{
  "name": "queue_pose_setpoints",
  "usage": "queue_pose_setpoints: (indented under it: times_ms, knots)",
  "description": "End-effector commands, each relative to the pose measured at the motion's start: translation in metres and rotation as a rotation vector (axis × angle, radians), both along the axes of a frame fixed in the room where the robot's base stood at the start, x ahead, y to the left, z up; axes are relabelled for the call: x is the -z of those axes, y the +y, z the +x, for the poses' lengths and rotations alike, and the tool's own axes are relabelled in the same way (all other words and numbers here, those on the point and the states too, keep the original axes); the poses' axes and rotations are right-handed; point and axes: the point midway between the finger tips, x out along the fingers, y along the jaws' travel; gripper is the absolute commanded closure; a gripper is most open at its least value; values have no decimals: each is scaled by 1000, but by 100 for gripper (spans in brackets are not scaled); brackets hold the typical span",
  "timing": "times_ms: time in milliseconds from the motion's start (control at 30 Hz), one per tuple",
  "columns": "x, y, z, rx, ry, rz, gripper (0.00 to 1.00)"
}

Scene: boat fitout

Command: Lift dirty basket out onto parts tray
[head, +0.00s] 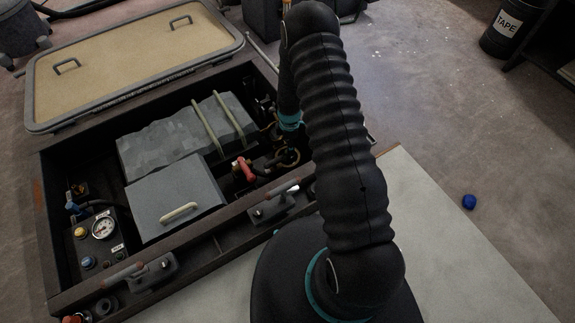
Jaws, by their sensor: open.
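In the head view, a round brass-coloured ring (288,157) shows among dark fittings at the right end of the open box, close to a red lever (244,168). I cannot tell whether the dirty basket is in it. My arm rises in front, bends over at the top and comes down behind its own ribbed link, with its teal band above this ring. I cannot make out my gripper or its fingertips; the lower end of the arm is lost among dark parts. I cannot identify the parts tray.
The open box (52,233) holds a grey block with two pale straps (205,128), a grey lidded box (175,195) and a gauge (103,228). A tan hatch panel (130,60) lies behind. A blue ball (469,202) lies on open floor at right.

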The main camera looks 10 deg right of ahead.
Motion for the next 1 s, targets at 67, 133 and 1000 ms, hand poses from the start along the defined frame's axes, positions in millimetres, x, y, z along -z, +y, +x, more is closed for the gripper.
queue_pose_setpoints:
  times_ms: [67, 133, 1000]
  knots:
    - [8, 0, 0, 0, 1, 0, 46]
    - [11, 0, 0, 0, 0, 0, 46]
    - [64, 3, 0, 1, 0, 0, 68]
